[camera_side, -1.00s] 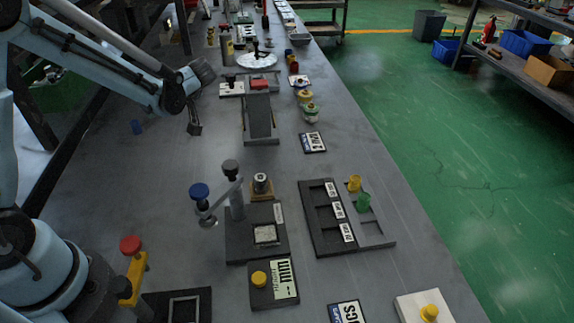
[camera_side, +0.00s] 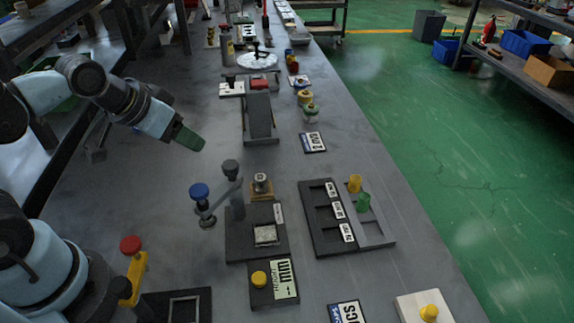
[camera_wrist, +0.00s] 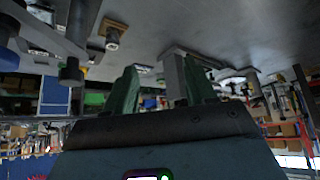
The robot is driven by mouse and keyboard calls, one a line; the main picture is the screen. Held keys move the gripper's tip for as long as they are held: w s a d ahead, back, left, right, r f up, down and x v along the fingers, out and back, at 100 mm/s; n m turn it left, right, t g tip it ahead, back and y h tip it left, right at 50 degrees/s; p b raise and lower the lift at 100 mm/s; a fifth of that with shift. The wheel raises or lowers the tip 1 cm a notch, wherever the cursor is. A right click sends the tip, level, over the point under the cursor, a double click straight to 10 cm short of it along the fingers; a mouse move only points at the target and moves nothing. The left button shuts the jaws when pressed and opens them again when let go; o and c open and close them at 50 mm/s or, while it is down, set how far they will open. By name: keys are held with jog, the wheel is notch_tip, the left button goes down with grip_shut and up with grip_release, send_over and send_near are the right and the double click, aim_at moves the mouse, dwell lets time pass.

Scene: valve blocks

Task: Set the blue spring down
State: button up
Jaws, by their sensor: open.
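My gripper (camera_side: 193,139) is raised over the left part of the grey bench in the side view, with its green fingers pointing right and slightly down. In the wrist view my gripper (camera_wrist: 162,70) shows two green fingers spread apart, with nothing held between them. I cannot make out the blue spring in either current view. A small blue piece stood on the left of the bench in the earlier side view; my arm now covers that spot.
A stand with a blue knob (camera_side: 199,190) and grey posts rises right of and below my gripper. The left bench surface is mostly clear.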

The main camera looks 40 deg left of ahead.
jog(key=shift+s+d, duration=0.1)
jog(key=shift+d, duration=0.1)
jog(key=shift+a, duration=0.1)
jog(key=w+a+r+n+g+y, duration=0.15)
jog(key=w+a, duration=0.25)
jog(key=a, duration=0.4)
jog(key=w+a+r+g, duration=0.2)
jog(key=w+a+g, duration=0.1)
jog(key=a, duration=0.5)
jog(key=s+a+f+g+h, duration=0.1)
jog(key=a+f+g+h, duration=0.3)
jog(key=a, duration=1.2)
jog(key=f+y, duration=0.1)
jog(key=f, duration=0.2)
jog(key=f+t+y, duration=0.1)
jog(key=f, duration=0.3)
jog(key=shift+s+a+f+n+t, duration=0.1)
jog(key=shift+a+f+n+t, duration=0.1)
jog(key=shift+f+n+t, duration=0.05)
jog(key=shift+a+f, duration=0.2)
jog(key=shift+f, duration=2.5)
grip_shut()
